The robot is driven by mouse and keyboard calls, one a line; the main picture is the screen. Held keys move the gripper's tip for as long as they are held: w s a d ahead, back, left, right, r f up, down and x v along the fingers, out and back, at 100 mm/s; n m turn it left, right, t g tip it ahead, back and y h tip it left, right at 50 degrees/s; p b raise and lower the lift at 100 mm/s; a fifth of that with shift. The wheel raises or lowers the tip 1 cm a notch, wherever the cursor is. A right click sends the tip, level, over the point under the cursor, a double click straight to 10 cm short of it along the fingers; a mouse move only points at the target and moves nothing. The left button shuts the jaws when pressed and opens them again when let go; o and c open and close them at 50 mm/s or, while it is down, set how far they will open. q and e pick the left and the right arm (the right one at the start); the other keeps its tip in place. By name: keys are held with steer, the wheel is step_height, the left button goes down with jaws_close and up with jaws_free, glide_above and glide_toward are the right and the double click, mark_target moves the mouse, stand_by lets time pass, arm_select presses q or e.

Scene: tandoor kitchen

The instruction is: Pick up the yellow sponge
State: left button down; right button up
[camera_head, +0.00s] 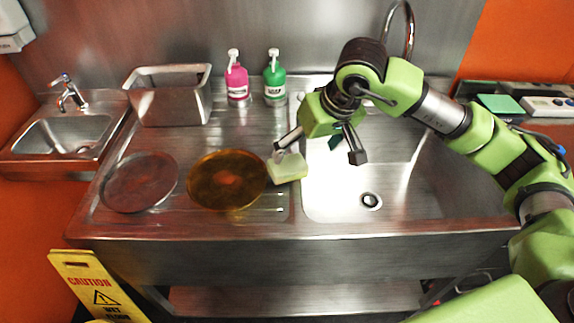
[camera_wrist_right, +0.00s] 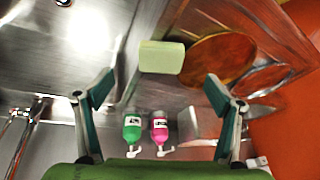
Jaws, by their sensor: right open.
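The yellow sponge (camera_head: 288,168) is a pale yellow block on the metal drainboard, at the left edge of the sink basin, just right of an amber plate. In the right wrist view the sponge (camera_wrist_right: 161,57) sits ahead of the jaws, between their lines and apart from both fingers. My right gripper (camera_head: 322,150) is open and empty above the basin's left edge. In the head view one finger overlaps the sponge's upper left; contact cannot be told. In the right wrist view the two fingers (camera_wrist_right: 158,90) are spread wide. My left gripper is not in view.
The amber plate (camera_head: 227,180) and a dull round plate (camera_head: 140,182) lie left of the sponge. A pink bottle (camera_head: 237,82), a green bottle (camera_head: 274,82) and a metal container (camera_head: 170,104) stand behind. The basin (camera_head: 400,190) is empty.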

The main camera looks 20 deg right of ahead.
mark_target(291, 169)
steer(key=p+x, duration=0.1)
steer(key=x, duration=0.5)
steer(key=shift+w+a+f, duration=0.1)
steer(key=shift+a+f, duration=0.05)
steer(key=shift+f, duration=0.15)
steer(key=p+x, duration=0.2)
steer(key=x, duration=0.2)
steer(key=shift+w+a+f+p, duration=0.15)
steer(key=shift+w+f+p, duration=0.15)
steer(key=shift+w+f, duration=0.1)
steer(key=shift+f, duration=0.15)
steer(key=c, duration=0.8)
